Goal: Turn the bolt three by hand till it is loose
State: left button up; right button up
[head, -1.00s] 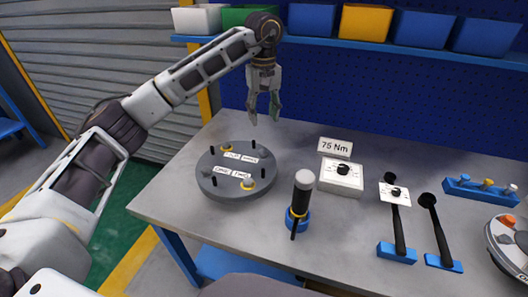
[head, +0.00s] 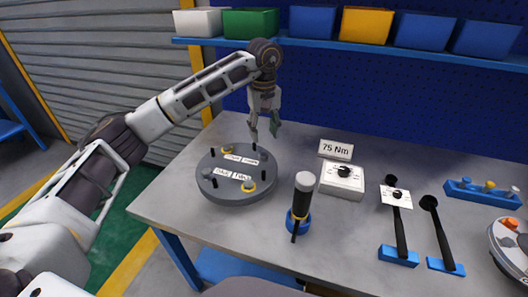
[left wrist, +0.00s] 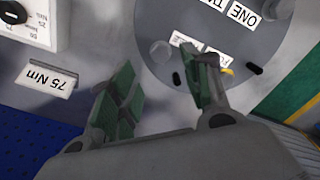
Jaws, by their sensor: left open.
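The grey round flanged shell (head: 232,193) sits on the bench at left centre, and its edge shows in the left wrist view (left wrist: 250,60). Its lower labels read ONE and TWO; the upper ones are too small or covered to read surely. A plain grey bolt (left wrist: 160,51), probably bolt three, is beside an upper label. A yellow-ringed bolt (left wrist: 228,71) is partly hidden by a finger. My left gripper (head: 264,137) is open and empty, pointing down above the shell's far right edge, apart from the bolts. My right gripper is out of view.
Black pins stand up from the shell. Right of it are a blue-based tool (head: 301,205), a dial box (head: 342,180) with a 75 Nm sign (head: 335,150), and two black wrenches in blue holders. Bins line the shelf (head: 360,45) behind. The bench front left is clear.

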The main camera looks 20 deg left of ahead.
aim_at(264, 154)
pick_arm(q)
notch_tip(264, 154, down, 7)
jog(key=shift+r, duration=0.15)
jog(key=shift+f, duration=0.8)
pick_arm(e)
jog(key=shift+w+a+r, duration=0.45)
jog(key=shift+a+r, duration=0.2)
pick_arm(q)
jog(key=c, duration=1)
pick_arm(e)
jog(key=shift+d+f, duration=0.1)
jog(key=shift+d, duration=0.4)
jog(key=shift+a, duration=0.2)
